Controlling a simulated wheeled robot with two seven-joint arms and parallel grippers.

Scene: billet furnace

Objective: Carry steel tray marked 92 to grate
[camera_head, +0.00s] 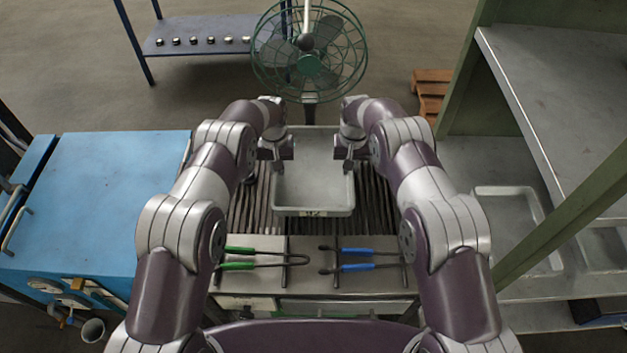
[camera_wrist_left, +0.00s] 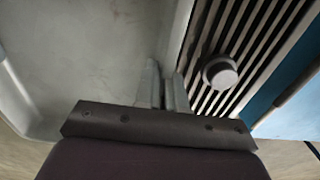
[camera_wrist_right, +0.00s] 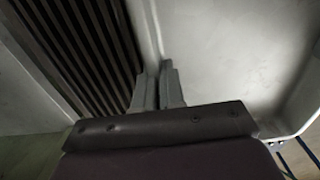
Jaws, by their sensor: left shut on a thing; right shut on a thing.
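The grey steel tray (camera_head: 313,183) with a label reading 92 on its front is between my two grippers, over the slatted grate (camera_head: 375,205). I cannot tell whether it rests on the grate or is just above it. My left gripper (camera_head: 276,165) is shut on the tray's left wall; the tray also shows in the left wrist view (camera_wrist_left: 90,50). My right gripper (camera_head: 350,163) is shut on its right wall; the tray shows in the right wrist view (camera_wrist_right: 225,45). The tray looks empty. The grate's slats show in the left wrist view (camera_wrist_left: 235,50) and right wrist view (camera_wrist_right: 80,50).
A green fan (camera_head: 309,62) stands behind the grate. Green-handled tongs (camera_head: 240,265) and blue-handled tongs (camera_head: 357,267) lie on the near ledge. A blue cabinet (camera_head: 110,190) is left, a grey shelf (camera_head: 560,100) right. A round metal piece (camera_wrist_left: 220,73) lies on the grate.

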